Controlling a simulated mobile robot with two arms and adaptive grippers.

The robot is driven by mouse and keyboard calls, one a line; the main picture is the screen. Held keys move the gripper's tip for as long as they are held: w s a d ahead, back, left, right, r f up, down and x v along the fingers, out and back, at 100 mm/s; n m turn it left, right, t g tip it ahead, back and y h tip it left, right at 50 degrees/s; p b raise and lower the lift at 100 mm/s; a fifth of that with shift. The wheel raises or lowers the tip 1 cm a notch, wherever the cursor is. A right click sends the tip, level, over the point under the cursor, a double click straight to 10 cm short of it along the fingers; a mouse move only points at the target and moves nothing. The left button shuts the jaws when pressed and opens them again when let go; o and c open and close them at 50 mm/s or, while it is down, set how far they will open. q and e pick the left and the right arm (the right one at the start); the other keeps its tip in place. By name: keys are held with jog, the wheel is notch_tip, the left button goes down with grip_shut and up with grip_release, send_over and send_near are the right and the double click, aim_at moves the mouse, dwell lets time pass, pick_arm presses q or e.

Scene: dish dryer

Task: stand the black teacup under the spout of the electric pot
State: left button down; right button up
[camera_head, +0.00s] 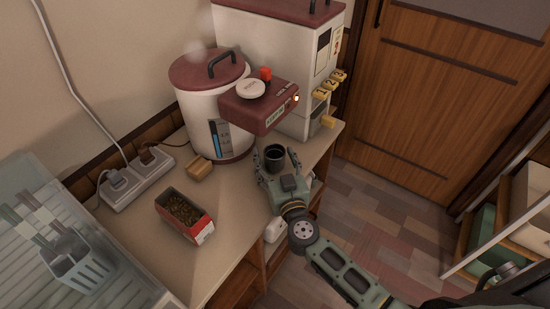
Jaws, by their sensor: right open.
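The black teacup (274,155) stands upright on the counter, just in front of and below the dark red spout head (262,118) of the electric pot (205,105). I cannot tell whether it is exactly under the spout outlet, which is hidden beneath the head. The pot has a white body, a dark red lid with a black handle and a blue level window. My right gripper (277,165) reaches in from the lower right, open, with its fingers on either side of the cup. My left gripper is not in view.
A white dispenser (290,55) with yellow levers stands behind the pot. A red box of brown contents (184,214), a small wooden block (199,168) and a power strip (138,182) lie on the counter (225,205). A dish rack (60,225) fills the left.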

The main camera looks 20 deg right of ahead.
jog(key=s, duration=1.2)
jog(key=shift+a+r, duration=0.15)
jog(key=shift+a, duration=0.05)
dwell(1.9)
